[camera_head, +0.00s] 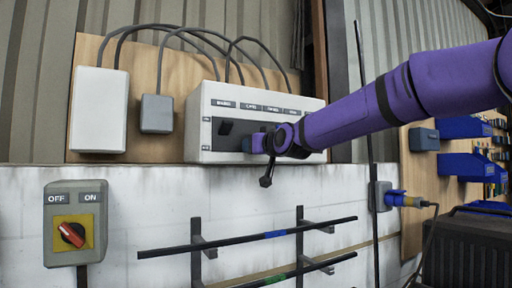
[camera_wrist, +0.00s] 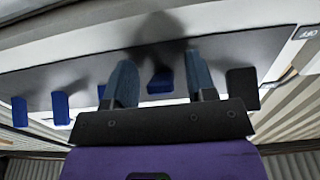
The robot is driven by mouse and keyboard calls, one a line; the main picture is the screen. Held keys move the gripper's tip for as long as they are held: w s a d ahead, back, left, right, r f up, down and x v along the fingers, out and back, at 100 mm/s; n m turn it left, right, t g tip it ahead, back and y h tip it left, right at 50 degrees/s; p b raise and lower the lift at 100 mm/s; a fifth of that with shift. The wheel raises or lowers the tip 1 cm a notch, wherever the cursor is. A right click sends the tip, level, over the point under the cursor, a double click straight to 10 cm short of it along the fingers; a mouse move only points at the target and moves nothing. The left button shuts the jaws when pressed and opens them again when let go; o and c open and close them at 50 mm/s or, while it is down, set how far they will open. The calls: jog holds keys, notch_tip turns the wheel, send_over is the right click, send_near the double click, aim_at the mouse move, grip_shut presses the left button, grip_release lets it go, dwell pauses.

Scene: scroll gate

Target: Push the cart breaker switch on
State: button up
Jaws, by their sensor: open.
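The white breaker panel (camera_head: 210,155) hangs on a plywood board, with a dark switch strip and small labels along its top. The second label from the left looks like the cart one, but the print is too small to be sure. My gripper (camera_head: 258,143) is open at the strip, just right of the black switch (camera_head: 226,127). In the wrist view, a blue switch (camera_wrist: 160,83) sits between the two spread fingers of my gripper (camera_wrist: 161,88). Contact cannot be told. In the head view my gripper and arm hide the other switches.
In the wrist view the black switch (camera_wrist: 242,88) lies right of the fingers and more blue switches (camera_wrist: 61,107) lie left. Cables arch over the panel. A red rotary switch (camera_head: 72,235) is lower left; black rails (camera_head: 250,238) stand out below the panel.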

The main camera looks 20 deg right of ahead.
dwell(0.3)
jog(key=c, duration=0.9)
